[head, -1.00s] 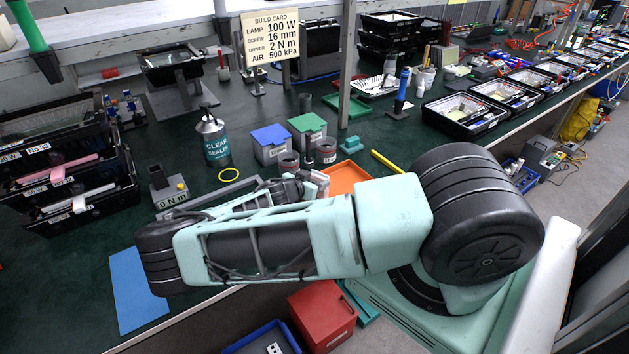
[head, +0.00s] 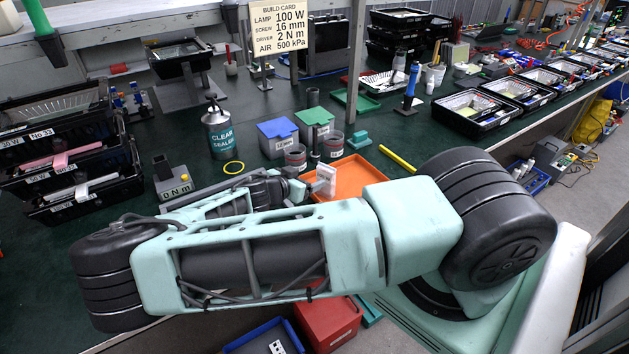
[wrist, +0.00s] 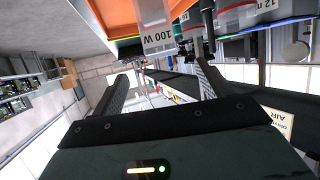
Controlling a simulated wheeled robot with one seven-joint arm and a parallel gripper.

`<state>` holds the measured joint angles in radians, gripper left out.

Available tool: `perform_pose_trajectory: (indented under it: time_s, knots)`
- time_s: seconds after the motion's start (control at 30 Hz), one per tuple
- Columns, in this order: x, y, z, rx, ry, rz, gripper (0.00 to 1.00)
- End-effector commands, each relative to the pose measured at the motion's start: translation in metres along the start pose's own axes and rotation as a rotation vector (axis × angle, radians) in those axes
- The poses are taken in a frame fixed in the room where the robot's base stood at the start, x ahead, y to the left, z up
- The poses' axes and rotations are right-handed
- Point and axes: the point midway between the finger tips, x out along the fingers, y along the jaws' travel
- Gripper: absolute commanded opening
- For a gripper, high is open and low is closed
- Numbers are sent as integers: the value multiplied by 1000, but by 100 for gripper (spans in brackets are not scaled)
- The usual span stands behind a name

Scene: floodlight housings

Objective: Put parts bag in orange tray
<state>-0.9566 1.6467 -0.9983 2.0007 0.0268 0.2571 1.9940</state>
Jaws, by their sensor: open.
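The orange tray (head: 352,179) lies on the green bench, right of my gripper, partly hidden behind my arm. The parts bag (head: 326,176) is a small, pale, upright shape at the tray's left side. In the wrist view the bag (wrist: 157,36) is translucent, marked 100 W, and overlaps the orange tray (wrist: 112,20). I cannot tell whether it rests on the tray floor. My gripper (head: 303,188) is just left of the bag. In the wrist view my gripper's fingers (wrist: 160,75) are wide apart, with nothing clearly held between them and the bag beyond their tips.
Two grey cups (head: 333,144) stand behind the tray, with a blue-lidded box (head: 278,140) and green-lidded box (head: 314,124). A sealer can (head: 219,134) and yellow ring (head: 234,167) are to the left. A yellow rod (head: 397,158) lies right of the tray.

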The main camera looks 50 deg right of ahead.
Motion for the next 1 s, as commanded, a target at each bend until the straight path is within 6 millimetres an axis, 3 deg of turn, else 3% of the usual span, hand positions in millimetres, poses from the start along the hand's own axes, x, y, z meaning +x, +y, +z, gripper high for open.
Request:
perform_pose_trajectory:
  time_s: [0.1,0.27,0.47,0.57,0.73,0.87,1.0]
  knots:
    - [-17,-1,2,1,-1,-2,77]
    - [-28,2,2,-5,-11,7,77]
    - [-48,35,31,-141,-193,105,77]
    - [-77,59,56,-280,-367,148,77]
    - [-148,88,80,-537,-668,113,77]
    - [-210,101,80,-738,-868,-6,77]
    - [-276,113,62,-950,-1028,-211,77]
